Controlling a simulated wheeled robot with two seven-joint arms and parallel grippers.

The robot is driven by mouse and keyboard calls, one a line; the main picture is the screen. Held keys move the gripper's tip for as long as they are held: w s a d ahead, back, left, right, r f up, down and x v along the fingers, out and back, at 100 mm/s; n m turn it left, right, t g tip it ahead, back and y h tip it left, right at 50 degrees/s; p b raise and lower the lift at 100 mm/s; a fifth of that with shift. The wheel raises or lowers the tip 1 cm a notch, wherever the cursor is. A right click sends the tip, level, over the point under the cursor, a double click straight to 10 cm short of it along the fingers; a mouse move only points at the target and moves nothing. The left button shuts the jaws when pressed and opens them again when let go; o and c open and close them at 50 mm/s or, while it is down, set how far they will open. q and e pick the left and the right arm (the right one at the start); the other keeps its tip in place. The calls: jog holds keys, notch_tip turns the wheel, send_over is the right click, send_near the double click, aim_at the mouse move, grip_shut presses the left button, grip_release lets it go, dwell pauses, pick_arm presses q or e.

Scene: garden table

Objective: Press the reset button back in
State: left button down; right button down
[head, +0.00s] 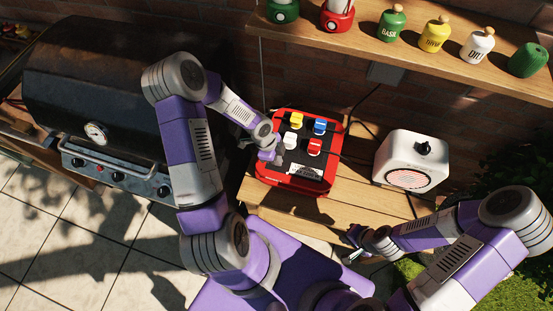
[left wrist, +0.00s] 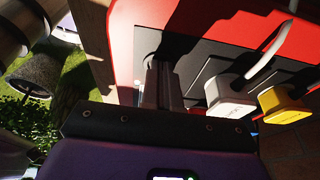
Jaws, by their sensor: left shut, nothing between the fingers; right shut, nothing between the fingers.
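A red power box (head: 333,149) with a black top panel sits on the wooden table. Yellow (head: 297,118), blue (head: 320,126), white (head: 291,139) and red (head: 315,146) plugs stand in it. My left gripper (head: 278,154) is over the box's left side, near the white plug. In the left wrist view its shut fingers (left wrist: 160,72) point at the black panel, beside the white plug (left wrist: 232,98); whether they touch the panel cannot be told. I cannot make out the reset button in either view. My right gripper (head: 350,247) is shut and empty, in front of the table.
A white heater or speaker-like box (head: 411,158) with a black knob stands on the table (head: 345,215) at right. A black grill (head: 110,80) is at left. A shelf (head: 370,38) with jars runs behind. Cords trail from the red box. The table front is clear.

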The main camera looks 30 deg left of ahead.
pick_arm(q)
jog(key=shift+s+f, duration=0.35)
jog(key=shift+w+r+p, duration=0.1)
jog(key=shift+r+p, duration=0.35)
notch_tip(320, 180, up, 4)
jog(key=p, duration=0.3)
jog(key=shift+w, duration=0.15)
jog(key=p+v, duration=0.2)
jog(key=v, duration=0.7)
jog(key=shift+a+r, duration=0.25)
jog(key=shift+r, duration=0.1)
jog(key=shift+w, duration=0.15)
